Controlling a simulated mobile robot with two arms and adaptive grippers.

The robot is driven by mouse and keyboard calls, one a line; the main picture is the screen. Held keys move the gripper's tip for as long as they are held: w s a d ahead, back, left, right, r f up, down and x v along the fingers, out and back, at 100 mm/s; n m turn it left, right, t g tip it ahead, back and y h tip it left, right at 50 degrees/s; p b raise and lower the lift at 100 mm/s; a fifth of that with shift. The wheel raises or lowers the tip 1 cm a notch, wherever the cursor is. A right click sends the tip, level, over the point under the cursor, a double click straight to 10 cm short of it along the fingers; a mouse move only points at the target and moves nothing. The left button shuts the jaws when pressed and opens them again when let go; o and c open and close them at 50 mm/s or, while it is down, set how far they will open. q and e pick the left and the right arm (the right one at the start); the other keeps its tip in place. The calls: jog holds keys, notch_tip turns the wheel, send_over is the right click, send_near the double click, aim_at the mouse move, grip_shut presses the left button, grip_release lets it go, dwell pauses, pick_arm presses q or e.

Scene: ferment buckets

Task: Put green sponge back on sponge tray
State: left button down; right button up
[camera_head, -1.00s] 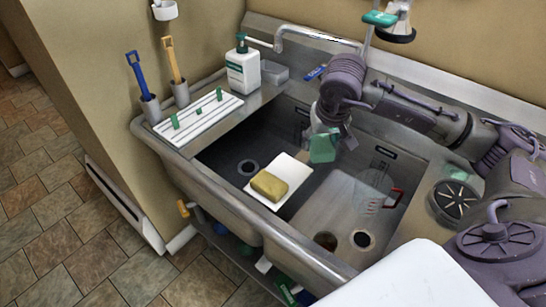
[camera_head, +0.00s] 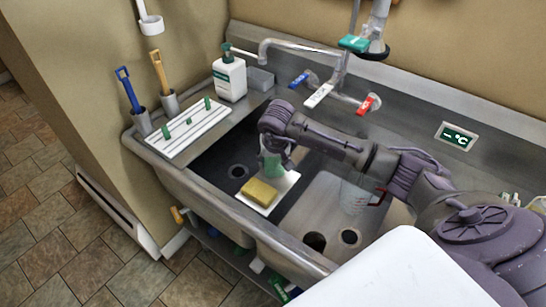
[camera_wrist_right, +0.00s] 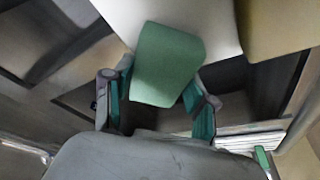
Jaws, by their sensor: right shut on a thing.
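The green sponge (camera_head: 272,164) is held in my right gripper (camera_head: 281,154), above the sink and close to the white sponge tray (camera_head: 284,186). In the right wrist view the green sponge (camera_wrist_right: 167,64) sits between the two fingers of the gripper (camera_wrist_right: 158,100). The white tray (camera_wrist_right: 215,20) shows behind it. A yellow sponge (camera_head: 259,192) lies on the tray's front left part. It also shows at the top right of the wrist view (camera_wrist_right: 278,25). I cannot tell whether the green sponge touches the tray. My left gripper is not in view.
The double sink (camera_head: 170,181) surrounds the tray. A clear jug with a red handle (camera_head: 355,199) stands in the right basin. A white soap bottle (camera_head: 229,78), a ribbed white rack (camera_head: 187,131) and two brushes in cups stand on the left ledge. Faucet handles (camera_head: 319,95) are behind.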

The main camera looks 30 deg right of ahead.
jog(key=shift+f, duration=0.15)
jog(key=o, duration=1.3)
jog(key=shift+o, duration=0.2)
jog(key=shift+r, duration=0.2)
jog(key=b+v, duration=0.2)
jog(key=v, duration=1)
jog(key=shift+a+f, duration=0.1)
jog(key=shift+a, duration=0.05)
